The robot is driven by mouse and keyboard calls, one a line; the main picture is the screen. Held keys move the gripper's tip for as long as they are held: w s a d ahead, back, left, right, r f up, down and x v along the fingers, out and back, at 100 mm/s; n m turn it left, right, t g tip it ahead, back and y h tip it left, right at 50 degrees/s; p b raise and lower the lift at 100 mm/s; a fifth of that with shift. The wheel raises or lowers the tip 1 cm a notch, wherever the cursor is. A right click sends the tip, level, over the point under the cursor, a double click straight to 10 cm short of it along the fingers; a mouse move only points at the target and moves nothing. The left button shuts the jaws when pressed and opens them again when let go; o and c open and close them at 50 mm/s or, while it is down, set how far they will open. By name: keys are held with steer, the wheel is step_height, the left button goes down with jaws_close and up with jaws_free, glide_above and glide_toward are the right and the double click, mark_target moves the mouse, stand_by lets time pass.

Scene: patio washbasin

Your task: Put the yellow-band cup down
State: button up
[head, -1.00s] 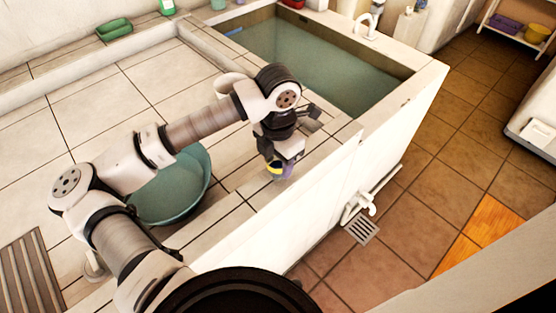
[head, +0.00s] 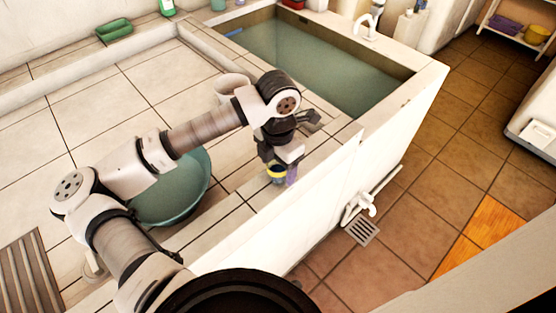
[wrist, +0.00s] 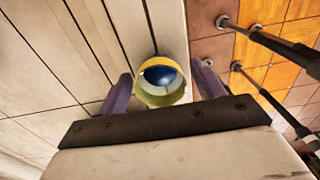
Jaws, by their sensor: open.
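The yellow-band cup (head: 275,173) is at the tiled ledge on the front edge of the washbasin counter, mostly hidden under my gripper in the head view. In the wrist view the cup (wrist: 162,92) shows from above, with a yellow band and dark blue inside. My gripper (head: 282,177) points down at it. Its purple fingers are open, one on each side of the cup, with a gap visible at least on the right in the wrist view. The cup looks upright on the ledge; its base is hidden.
A teal bowl (head: 178,190) stands left of the cup. A pale cup (head: 232,86) stands behind my arm. The water-filled basin (head: 310,58) lies beyond the ledge. The counter's front face drops to the floor close to the cup's right.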

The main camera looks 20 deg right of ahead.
step_height(320, 180, up, 12)
steer(key=b, duration=0.2)
steer(key=shift+r, duration=0.2)
stand_by(0.5)
